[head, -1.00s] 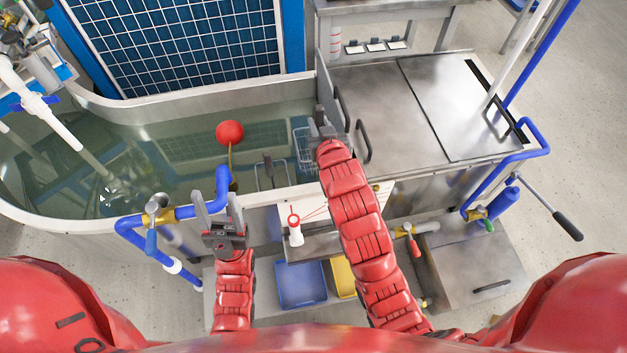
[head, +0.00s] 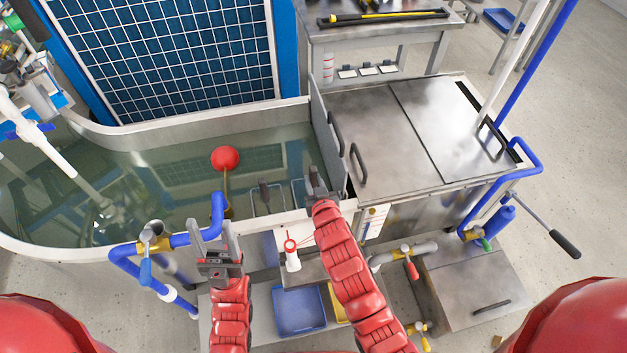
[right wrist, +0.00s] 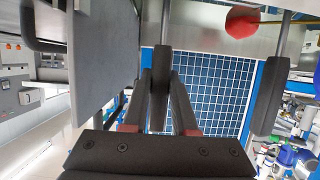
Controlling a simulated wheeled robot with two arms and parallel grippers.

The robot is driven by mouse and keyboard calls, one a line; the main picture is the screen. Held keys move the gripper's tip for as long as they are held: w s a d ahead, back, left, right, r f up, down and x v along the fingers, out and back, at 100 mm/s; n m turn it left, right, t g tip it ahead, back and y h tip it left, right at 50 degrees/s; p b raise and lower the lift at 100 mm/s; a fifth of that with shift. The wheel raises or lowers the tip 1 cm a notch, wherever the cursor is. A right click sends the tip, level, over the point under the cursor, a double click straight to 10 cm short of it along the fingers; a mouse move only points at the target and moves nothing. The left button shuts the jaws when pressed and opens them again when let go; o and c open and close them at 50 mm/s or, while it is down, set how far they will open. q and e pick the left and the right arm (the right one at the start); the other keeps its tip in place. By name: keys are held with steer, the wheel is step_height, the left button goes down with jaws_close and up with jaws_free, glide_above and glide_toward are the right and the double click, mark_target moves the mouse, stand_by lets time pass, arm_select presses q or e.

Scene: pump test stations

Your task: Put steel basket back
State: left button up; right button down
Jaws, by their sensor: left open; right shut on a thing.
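My right gripper (head: 316,182) is shut on a dark upright grip (right wrist: 161,75) at the front right corner of the water tank. A steel rod runs from the grip in the right wrist view. Thin wires of the steel basket (head: 297,190) show just left of this gripper. Most of the basket is hidden by the gripper and the tank wall. A second dark grip (head: 263,188) with a wire frame stands to the left at the front rim; it also shows in the right wrist view (right wrist: 268,97). My left gripper (head: 214,234) is open and empty, in front of the tank by the blue pipe.
The tank (head: 130,238) holds water and a red ball float (head: 225,158). A steel lidded bench (head: 385,150) with handles stands right of my right gripper. Blue pipe (head: 197,238) with valves runs along the front. A blue bin (head: 300,310) sits below.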

steer(key=c, duration=0.7)
jaws_free()
steer(key=shift+f, duration=0.1)
